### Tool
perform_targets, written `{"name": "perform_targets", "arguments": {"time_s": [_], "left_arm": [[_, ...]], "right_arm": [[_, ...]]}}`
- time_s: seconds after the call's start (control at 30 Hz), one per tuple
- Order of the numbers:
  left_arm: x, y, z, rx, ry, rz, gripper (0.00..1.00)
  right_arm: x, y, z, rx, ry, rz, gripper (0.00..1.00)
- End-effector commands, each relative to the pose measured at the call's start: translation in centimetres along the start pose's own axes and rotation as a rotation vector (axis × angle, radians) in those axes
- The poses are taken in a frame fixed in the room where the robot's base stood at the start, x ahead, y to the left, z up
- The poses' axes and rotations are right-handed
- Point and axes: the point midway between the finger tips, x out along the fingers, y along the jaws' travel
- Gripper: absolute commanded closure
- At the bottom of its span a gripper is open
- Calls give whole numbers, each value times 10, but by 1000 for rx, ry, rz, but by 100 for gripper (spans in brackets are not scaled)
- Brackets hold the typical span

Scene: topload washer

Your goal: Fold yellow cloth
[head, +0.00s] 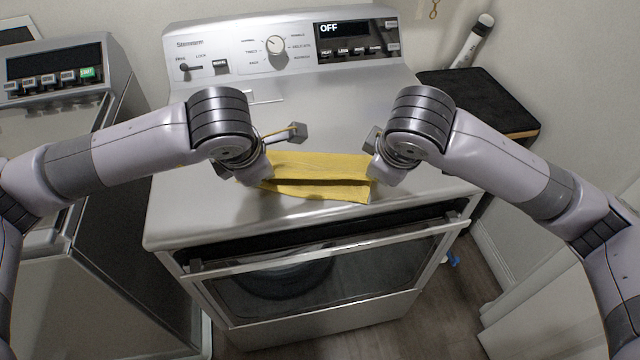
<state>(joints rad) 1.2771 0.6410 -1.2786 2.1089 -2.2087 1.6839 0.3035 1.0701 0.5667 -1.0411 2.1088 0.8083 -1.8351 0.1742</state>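The yellow cloth (320,168) lies on the front part of the washer's grey top (220,205). It looks doubled over, with a dark crease or gap running across it and a lower layer along the front edge. My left gripper (280,138) is at the cloth's left end, with one finger sticking out to the right above the cloth's back edge. It looks open, the other finger mostly hidden by the wrist. My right gripper (372,150) is at the cloth's right end, largely hidden behind its own wrist. Whether either touches the cloth is unclear.
The control panel (275,46) with a display reading OFF stands at the back. Another machine (50,75) stands at left. A dark-topped stand (480,100) and a white cylindrical object (472,42) are at right. The top behind the cloth is clear.

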Motion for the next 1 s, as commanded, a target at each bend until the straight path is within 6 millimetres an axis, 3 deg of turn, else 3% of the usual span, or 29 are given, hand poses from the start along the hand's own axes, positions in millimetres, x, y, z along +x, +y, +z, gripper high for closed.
{"name": "perform_targets", "arguments": {"time_s": [0.27,0.3,0.77,1.0], "left_arm": [[2,4,-5,-8,12,14,100],[2,4,-5,-8,12,14,94],[0,1,-2,-3,3,8,63],[-27,4,1,-2,-2,10,63]], "right_arm": [[2,3,5,7,-13,13,100],[2,3,5,7,-13,12,95],[0,1,2,2,-3,7,65],[-27,3,-2,2,3,8,63]]}}
